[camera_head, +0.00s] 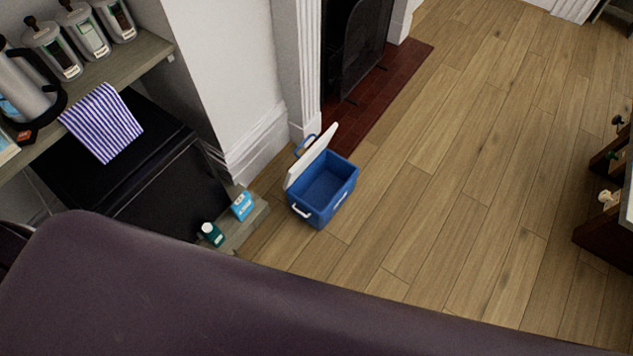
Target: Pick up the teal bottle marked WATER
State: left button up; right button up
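A small teal bottle (211,235) with a white label and pale cap stands on a low grey wooden ledge (236,236) near the floor, left of centre. It appears upright. Its label is too small to read. A blue and white carton (242,206) stands beside it on the ledge, apart from it. Neither of my grippers shows in the head view.
An open blue cooler (345,190) with a white lid stands on the wooden floor right of the ledge. A dark purple rounded surface (180,300) spans the foreground. A shelf (130,60) holds jars and a striped cloth (101,122). The floor (460,160) right of the cooler is clear.

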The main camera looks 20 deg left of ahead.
aim_at(210, 231)
jog(key=u, duration=1.75)
